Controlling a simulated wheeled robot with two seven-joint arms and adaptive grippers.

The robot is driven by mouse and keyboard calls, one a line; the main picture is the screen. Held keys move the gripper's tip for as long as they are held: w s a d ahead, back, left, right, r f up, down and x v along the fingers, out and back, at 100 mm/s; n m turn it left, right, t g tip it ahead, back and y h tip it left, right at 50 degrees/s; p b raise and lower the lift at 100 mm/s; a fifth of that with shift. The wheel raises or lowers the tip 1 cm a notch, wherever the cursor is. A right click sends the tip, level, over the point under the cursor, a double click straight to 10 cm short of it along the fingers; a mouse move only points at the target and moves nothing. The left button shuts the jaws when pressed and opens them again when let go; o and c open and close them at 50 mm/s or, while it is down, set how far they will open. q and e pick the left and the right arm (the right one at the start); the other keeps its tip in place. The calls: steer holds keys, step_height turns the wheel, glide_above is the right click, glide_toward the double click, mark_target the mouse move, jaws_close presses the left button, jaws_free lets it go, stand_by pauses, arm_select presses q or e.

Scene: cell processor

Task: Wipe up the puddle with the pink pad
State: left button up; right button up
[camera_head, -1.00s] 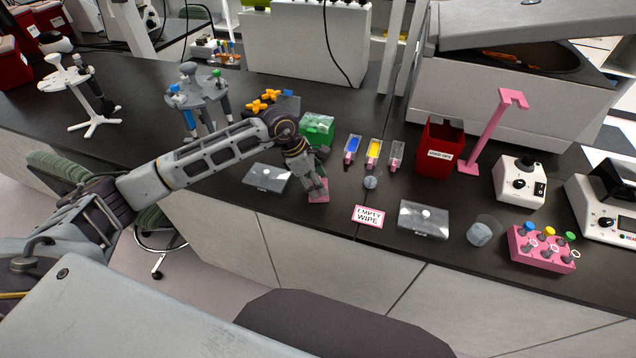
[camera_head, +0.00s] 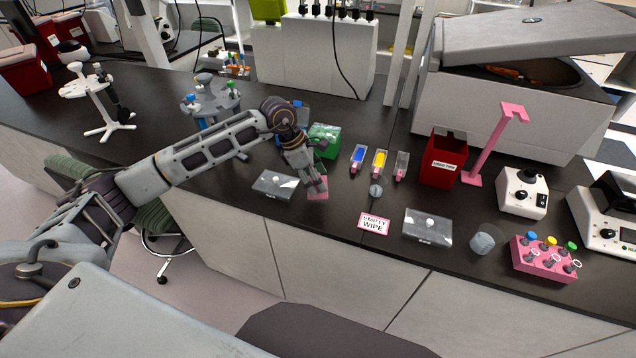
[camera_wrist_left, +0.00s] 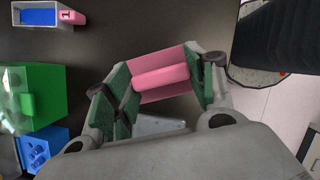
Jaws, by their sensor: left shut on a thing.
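My left gripper (camera_head: 314,183) is shut on the pink pad (camera_head: 319,188), low over the black bench to the right of a clear flat case (camera_head: 275,185). In the left wrist view the pad (camera_wrist_left: 160,78) sits between the two green-faced fingers of the gripper (camera_wrist_left: 163,92). I cannot tell whether the pad touches the bench. I cannot make out the puddle in either view. My right gripper is not in view.
A green box (camera_head: 325,139) stands just behind the pad. To the right are an "EMPTY WIPE" card (camera_head: 374,223), a second clear case (camera_head: 428,228), coloured cartridges (camera_head: 379,162), a red bin (camera_head: 441,160) and a pink stand (camera_head: 488,150). The bench front edge is close.

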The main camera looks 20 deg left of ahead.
arm_select(q)
steer(key=shift+d+r+p, duration=0.1)
steer(key=shift+r+p, duration=0.3)
steer(key=shift+r, duration=1)
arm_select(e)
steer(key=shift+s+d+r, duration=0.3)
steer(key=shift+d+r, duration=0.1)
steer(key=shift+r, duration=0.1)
arm_select(q)
steer(key=shift+w, duration=0.1)
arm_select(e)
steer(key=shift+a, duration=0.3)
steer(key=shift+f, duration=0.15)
